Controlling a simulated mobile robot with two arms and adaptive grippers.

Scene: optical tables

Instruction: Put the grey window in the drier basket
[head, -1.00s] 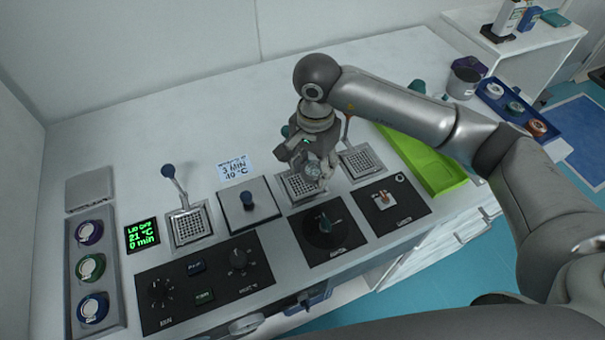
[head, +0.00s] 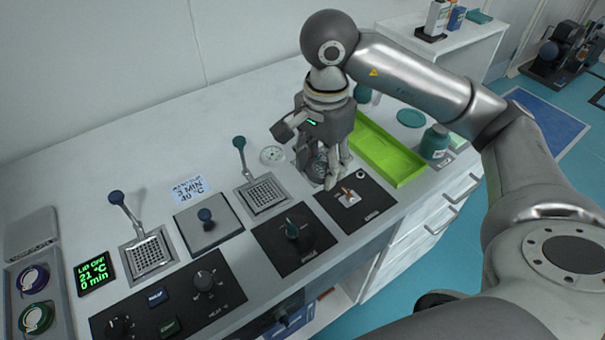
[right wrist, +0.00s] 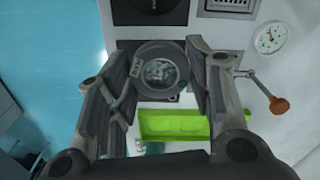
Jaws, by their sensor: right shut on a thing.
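The grey window, a round disc with a dark grey rim and clear glass, is between the fingers of my right gripper (head: 322,178). The window (head: 318,165) also shows in the right wrist view (right wrist: 160,73), held between both fingers. My right gripper is shut on it, above the right-hand end of the row of stations. Two perforated metal baskets are in the head view: one with a blue-knobbed handle (head: 150,256) at left, one with a green-knobbed handle (head: 264,194) in the middle. A third, with an orange-knobbed handle (right wrist: 278,105), is mostly hidden by my gripper. My left gripper is out of view.
A square lid plate (head: 209,226) with a blue knob lies between the visible baskets. Dark control panels (head: 294,244) line the front edge. A white dial (head: 272,155) lies behind. A green tray (head: 388,152) and teal jar (head: 434,142) are at right.

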